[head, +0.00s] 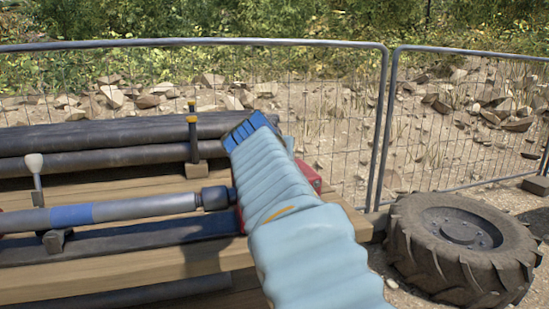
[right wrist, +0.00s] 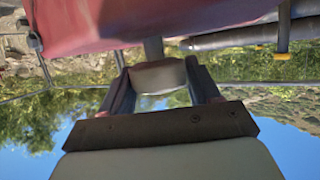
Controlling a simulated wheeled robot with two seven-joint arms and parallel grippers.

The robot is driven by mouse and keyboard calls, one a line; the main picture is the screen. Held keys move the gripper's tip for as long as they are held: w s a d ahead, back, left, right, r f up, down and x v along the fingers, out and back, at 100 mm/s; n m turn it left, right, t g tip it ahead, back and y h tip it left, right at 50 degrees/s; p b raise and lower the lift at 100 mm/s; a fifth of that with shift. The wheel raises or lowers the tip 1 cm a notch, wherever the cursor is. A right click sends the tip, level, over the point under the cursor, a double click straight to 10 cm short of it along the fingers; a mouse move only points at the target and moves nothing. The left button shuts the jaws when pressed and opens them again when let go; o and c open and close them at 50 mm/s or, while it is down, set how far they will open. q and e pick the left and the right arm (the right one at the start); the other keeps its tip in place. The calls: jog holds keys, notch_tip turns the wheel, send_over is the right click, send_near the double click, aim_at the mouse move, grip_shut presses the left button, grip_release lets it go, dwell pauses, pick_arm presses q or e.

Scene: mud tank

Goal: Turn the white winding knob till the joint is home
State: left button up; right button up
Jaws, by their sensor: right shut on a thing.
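The white winding knob (right wrist: 158,77) shows in the right wrist view between the two fingers of my right gripper (right wrist: 160,85), which is shut on it. Its stem runs up toward a red body (right wrist: 150,22). In the head view my right arm hides the knob and the fingers. Part of the red body (head: 309,176) shows behind that arm. A grey pipe (head: 150,206) with a blue band runs from the left to a dark collar (head: 213,198) beside the red body. The joint itself is mostly hidden by my arm. My left gripper is out of view.
Black pipes (head: 90,137) lie at the back of the wooden timbers, near a yellow-topped post (head: 193,135). A white-topped clamp handle (head: 35,165) stands at left. A large tyre (head: 460,245) lies at right. A mesh fence (head: 300,120) crosses behind.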

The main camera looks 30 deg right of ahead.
jog(key=m+g+h+p, duration=0.1)
jog(key=m+g+h, duration=0.2)
jog(key=shift+r+m+p, duration=0.1)
jog(key=shift+m+p, duration=0.2)
jog(key=shift+m+g+h+p, duration=0.7)
jog(key=shift+m+g+p, duration=0.5)
jog(key=shift+m+g, duration=0.95)
jog(key=shift+g, duration=0.35)
jog(key=o, duration=1)
jog(key=shift+a, duration=0.1)
jog(key=v, duration=1.3)
jog(key=shift+s+a, duration=0.15)
jog(key=shift+a, duration=0.25)
